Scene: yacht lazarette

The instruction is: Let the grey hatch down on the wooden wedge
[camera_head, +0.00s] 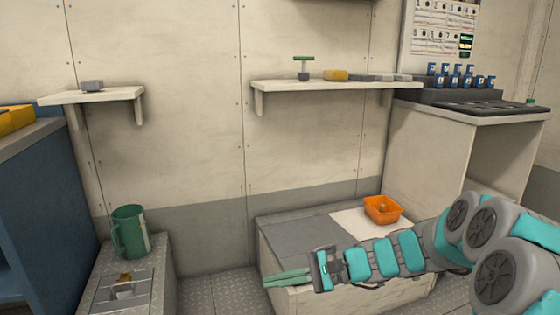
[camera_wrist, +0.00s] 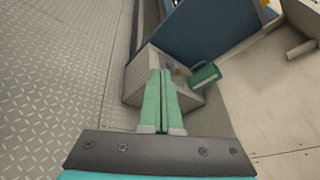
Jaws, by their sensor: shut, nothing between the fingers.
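A flat grey panel, which looks like the grey hatch (camera_head: 298,238), covers the left part of the low white locker's top in the head view. It looks down or nearly level; I cannot tell whether a gap lies under its edge. I cannot make out a wooden wedge for certain; a small brown piece (camera_head: 125,278) lies on the low box at the left. My gripper (camera_head: 266,282) is shut and empty, pointing left in front of the locker's front face. In the wrist view my gripper (camera_wrist: 161,72) shows its two green fingers together, and the hatch is out of view.
An orange bin (camera_head: 382,209) stands on the locker's pale right part. A green jug (camera_head: 130,232) stands on the low box (camera_head: 162,250) at the left; the jug also shows in the wrist view (camera_wrist: 206,73). Tread-plate floor (camera_head: 215,292) is clear between box and locker.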

